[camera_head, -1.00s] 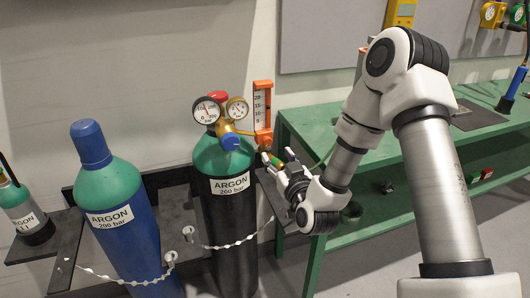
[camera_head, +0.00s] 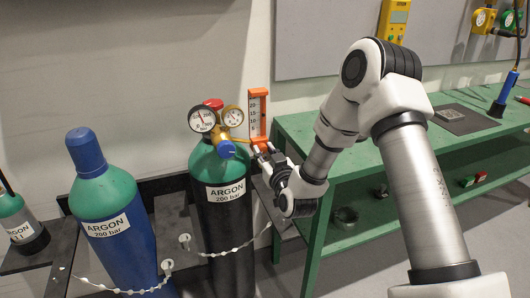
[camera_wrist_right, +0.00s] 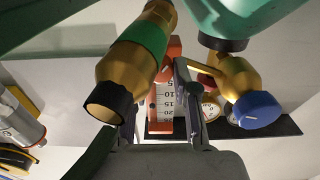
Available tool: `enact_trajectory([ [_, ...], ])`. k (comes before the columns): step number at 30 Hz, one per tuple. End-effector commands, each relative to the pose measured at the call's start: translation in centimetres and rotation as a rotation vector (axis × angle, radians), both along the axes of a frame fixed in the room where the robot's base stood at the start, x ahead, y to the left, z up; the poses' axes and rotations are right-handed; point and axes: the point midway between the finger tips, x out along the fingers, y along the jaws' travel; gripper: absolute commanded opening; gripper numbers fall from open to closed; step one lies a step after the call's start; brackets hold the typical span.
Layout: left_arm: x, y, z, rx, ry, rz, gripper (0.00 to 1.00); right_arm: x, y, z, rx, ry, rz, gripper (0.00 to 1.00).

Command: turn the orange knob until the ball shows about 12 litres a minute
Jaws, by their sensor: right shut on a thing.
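The flowmeter (camera_head: 257,112) stands upright beside the black argon cylinder (camera_head: 228,225), with a white scale in an orange frame. My right gripper (camera_head: 264,151) is at its lower end, shut on the orange knob. The knob is mostly hidden by the fingers in the head view. In the right wrist view, the fingers (camera_wrist_right: 160,78) stand either side of an orange part (camera_wrist_right: 173,50), with the scale (camera_wrist_right: 165,98) behind, numbers upside down. I cannot make out the ball in either view. My left gripper is not in view.
A brass fitting with a green band (camera_wrist_right: 135,65) is close beside the fingers. Two gauges (camera_head: 203,119) and a blue regulator knob (camera_head: 226,150) sit left of the flowmeter. A blue argon cylinder (camera_head: 118,225) stands farther left; a green bench (camera_head: 360,152) is to the right.

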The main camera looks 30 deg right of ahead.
Motion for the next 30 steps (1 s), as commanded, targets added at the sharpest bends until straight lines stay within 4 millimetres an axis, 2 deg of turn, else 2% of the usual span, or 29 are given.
enact_trajectory([
  [9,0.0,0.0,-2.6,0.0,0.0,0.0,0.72,0.0,-0.1,-0.3,0.347,-0.087,0.0,0.0],
  [19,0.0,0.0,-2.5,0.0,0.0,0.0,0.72,0.0,-0.1,0.1,0.399,-0.098,0.0,0.0],
  [20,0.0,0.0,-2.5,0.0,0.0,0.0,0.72,0.0,-0.1,0.1,0.398,-0.098,0.0,0.32],
  [21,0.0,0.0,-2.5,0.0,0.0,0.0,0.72,0.0,-0.1,0.1,0.398,-0.098,0.0,0.46],
  [22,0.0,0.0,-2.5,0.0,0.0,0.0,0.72,0.0,-0.1,0.1,0.398,-0.098,0.0,0.53],
  [30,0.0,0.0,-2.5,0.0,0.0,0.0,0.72,0.0,-0.1,0.0,0.397,-0.096,0.0,0.53],
])
